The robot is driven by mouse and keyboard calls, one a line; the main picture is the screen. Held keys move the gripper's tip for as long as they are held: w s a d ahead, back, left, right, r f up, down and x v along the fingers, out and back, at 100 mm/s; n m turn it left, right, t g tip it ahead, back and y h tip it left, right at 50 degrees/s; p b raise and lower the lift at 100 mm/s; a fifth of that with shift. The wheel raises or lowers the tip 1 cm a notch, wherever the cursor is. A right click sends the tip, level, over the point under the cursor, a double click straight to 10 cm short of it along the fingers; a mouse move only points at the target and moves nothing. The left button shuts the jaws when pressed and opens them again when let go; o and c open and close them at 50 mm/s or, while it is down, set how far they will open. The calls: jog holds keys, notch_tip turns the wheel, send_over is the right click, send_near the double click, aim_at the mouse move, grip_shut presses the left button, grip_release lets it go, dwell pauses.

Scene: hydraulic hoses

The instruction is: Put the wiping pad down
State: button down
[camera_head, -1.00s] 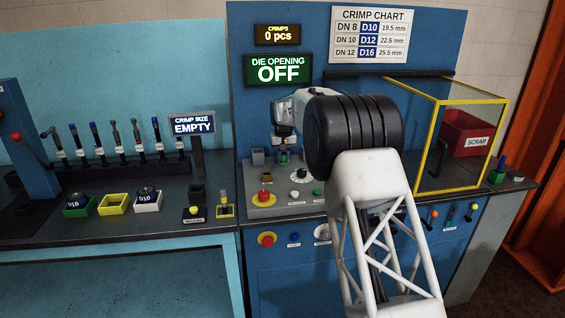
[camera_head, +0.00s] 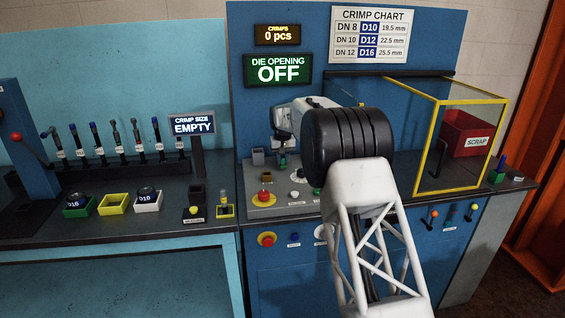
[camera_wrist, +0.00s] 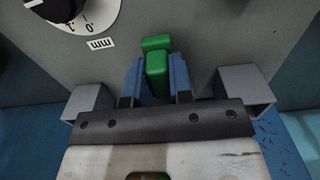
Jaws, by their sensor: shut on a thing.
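My gripper (camera_wrist: 158,78) is shut on a green block-like piece, which I take for the wiping pad (camera_wrist: 157,66). The pad shows between the two blue fingertips in the wrist view, with a second green part just beyond them. In the head view the pad (camera_head: 283,161) is a small green spot below my gripper, over the grey control panel at the machine's front. The fingers and the pad's lower end are partly hidden, and I cannot tell whether the pad touches the panel.
The grey panel carries a red button (camera_head: 264,196) and a white dial (camera_head: 299,175), which also shows in the wrist view (camera_wrist: 88,12). A yellow-framed guard (camera_head: 433,148) and a red scrap bin (camera_head: 466,132) stand right.

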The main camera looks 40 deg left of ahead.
aim_at(283, 157)
jog(key=shift+f, duration=0.65)
jog(key=shift+f, duration=0.15)
jog(key=c, duration=1)
grip_release()
jog(key=shift+r, duration=6.15)
jog(key=shift+r, duration=0.1)
